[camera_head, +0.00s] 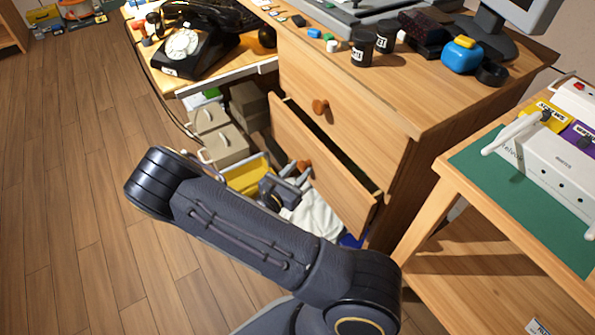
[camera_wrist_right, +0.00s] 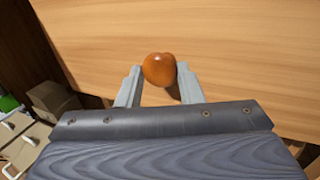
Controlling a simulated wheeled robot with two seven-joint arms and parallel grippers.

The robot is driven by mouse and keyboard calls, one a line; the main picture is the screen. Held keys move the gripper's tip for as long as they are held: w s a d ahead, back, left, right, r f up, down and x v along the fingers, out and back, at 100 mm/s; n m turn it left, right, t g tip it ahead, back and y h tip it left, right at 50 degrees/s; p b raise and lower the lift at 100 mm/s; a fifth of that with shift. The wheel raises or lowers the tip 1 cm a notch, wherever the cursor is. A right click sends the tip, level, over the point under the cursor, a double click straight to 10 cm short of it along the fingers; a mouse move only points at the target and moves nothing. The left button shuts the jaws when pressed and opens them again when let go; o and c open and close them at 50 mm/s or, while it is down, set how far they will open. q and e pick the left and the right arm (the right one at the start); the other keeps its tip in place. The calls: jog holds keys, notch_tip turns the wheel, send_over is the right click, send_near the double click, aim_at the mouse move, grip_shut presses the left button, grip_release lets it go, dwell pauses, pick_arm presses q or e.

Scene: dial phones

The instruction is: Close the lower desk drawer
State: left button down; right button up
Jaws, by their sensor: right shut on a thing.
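The lower desk drawer (camera_head: 342,200) is pulled partly out of the wooden desk, and a dark gap shows behind its front. Its round orange-brown knob (camera_head: 304,166) also shows in the right wrist view (camera_wrist_right: 158,68). My right gripper (camera_head: 291,183) is at this knob. In the right wrist view, the two grey fingers of my right gripper (camera_wrist_right: 159,84) stand on either side of the knob, shut on it. The inside of the drawer is mostly hidden. My left gripper is not in view.
The upper drawer (camera_head: 345,100) looks shut. A black dial phone (camera_head: 190,48) stands on the desk's left part. Grey boxes (camera_head: 220,135) and a yellow bin (camera_head: 248,175) sit under it. A green-topped side table (camera_head: 480,165) stands close on the right. Open wooden floor (camera_head: 70,200) lies left.

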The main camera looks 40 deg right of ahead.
aim_at(311, 165)
grip_shut()
jog(key=d, duration=0.4)
jog(key=shift+s+p, duration=0.25)
jog(key=shift+p, duration=0.1)
jog(key=shift+d, duration=0.25)
jog(key=o, duration=0.9)
grip_release()
jog(key=shift+d, duration=0.1)
jog(key=shift+s, duration=0.1)
jog(key=p+v, duration=0.2)
jog(key=v, duration=0.6)
